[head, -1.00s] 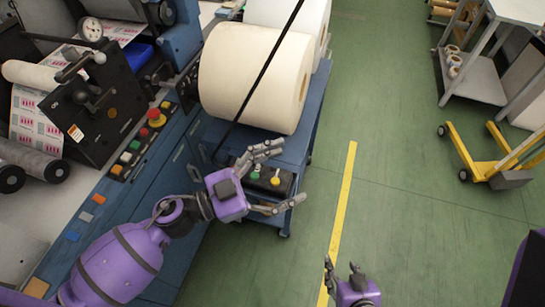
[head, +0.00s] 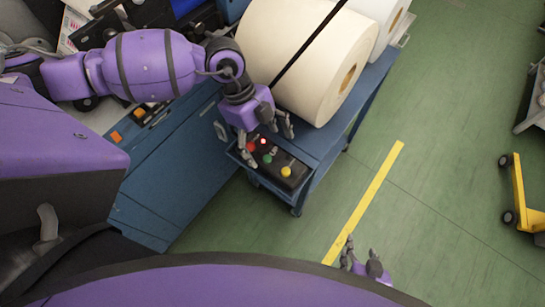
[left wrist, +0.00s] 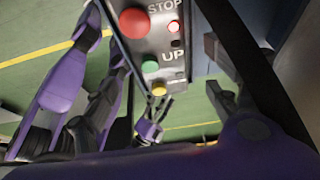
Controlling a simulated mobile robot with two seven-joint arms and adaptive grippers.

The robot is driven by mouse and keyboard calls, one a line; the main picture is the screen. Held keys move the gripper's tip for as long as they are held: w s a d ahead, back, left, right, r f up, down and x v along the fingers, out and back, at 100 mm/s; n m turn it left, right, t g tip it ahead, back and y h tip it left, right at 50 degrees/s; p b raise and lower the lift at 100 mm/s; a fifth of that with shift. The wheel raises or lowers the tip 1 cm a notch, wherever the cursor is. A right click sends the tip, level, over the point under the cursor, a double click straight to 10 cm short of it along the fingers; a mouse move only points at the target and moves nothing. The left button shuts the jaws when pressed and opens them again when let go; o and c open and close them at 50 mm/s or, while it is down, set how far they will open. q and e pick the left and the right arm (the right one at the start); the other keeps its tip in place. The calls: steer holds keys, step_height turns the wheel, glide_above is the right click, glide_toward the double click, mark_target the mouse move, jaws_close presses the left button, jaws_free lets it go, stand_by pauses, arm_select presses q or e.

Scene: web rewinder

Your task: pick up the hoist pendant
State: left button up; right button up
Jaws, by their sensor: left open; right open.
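The hoist pendant (head: 287,176) is a dark box with red, green and yellow buttons. It lies in a blue tray at the near end of the roll cart. In the left wrist view the pendant (left wrist: 153,47) is close, with "STOP" and "UP" lettering. My left gripper (head: 270,146) is open over the pendant's upper left end, fingers pointing down to either side of it. I cannot tell whether they touch it. My right gripper (head: 361,251) is open and empty, low over the floor near the yellow line.
A large cream paper roll (head: 296,62) with a black strap across it sits on the blue cart (head: 328,135), just behind the pendant. The blue machine cabinet (head: 175,180) stands to the left. A yellow pallet truck (head: 518,190) is at the far right. Green floor between is clear.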

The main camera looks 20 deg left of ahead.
mark_target(272, 158)
arm_select(q)
steer(key=x, duration=0.4)
steer(key=shift+d+f, duration=0.1)
steer(key=shift+f, duration=0.3)
arm_select(e)
steer(key=shift+w, duration=0.15)
arm_select(q)
steer(key=shift+c, duration=0.3)
steer(key=shift+r, duration=0.1)
steer(key=c, duration=1.8)
arm_select(e)
steer(key=shift+w+d+r, duration=0.1)
steer(key=shift+w+d, duration=0.05)
arm_select(q)
steer(key=shift+w+r, duration=0.1)
